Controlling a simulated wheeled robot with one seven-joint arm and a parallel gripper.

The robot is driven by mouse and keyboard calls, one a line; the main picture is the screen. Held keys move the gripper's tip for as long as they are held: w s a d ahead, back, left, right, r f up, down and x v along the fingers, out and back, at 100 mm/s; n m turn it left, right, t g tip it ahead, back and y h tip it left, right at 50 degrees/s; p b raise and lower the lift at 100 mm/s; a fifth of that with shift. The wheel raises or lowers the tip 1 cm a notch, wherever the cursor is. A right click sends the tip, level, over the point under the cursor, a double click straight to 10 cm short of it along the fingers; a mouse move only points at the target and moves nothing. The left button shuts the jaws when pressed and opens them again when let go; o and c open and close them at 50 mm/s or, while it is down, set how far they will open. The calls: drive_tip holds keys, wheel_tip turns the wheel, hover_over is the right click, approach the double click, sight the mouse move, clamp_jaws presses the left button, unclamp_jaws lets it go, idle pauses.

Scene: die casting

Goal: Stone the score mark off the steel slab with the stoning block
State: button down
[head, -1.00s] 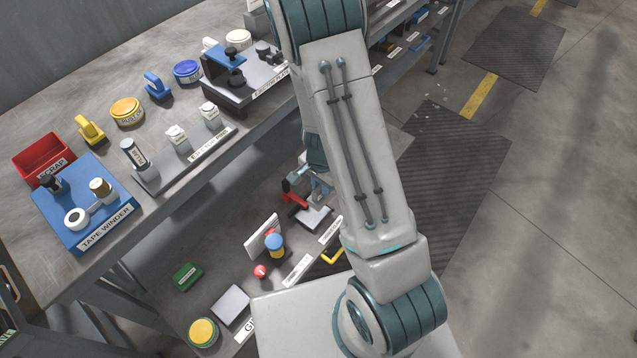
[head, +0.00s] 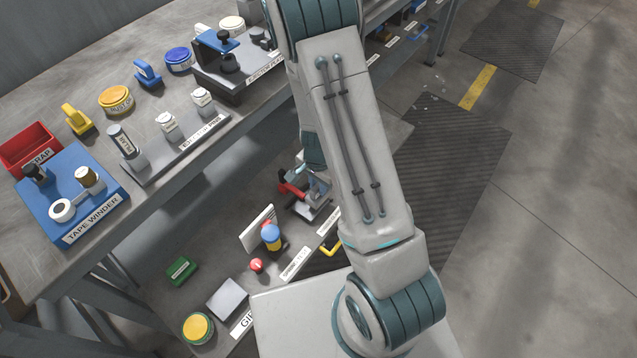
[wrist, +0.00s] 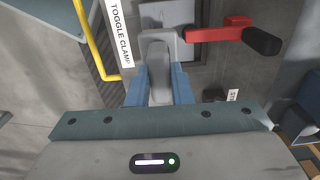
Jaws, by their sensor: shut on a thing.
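In the wrist view my gripper (wrist: 158,88) has its two blue fingers shut on a grey piece with a broad end, which looks like the stoning block (wrist: 160,48). Just beyond it lies a flat grey plate, likely the steel slab (wrist: 168,12), partly hidden by the held piece. I cannot tell whether they touch, and no score mark can be made out. A red clamp lever with a black grip (wrist: 225,31) is right of the held piece. In the head view the red lever (head: 292,190) shows left of my arm, which mostly hides the gripper.
A "TOGGLE CLAMP" label (wrist: 120,30) and a yellow bar (wrist: 96,42) are left of my gripper. In the head view, a white upright board (head: 257,228), a blue-topped yellow container (head: 271,236) and a red knob (head: 257,265) stand near the clamp. The upper bench (head: 190,180) is close by.

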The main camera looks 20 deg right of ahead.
drive_tip(key=shift+f+b, duration=0.8)
drive_tip(key=shift+f, duration=0.15)
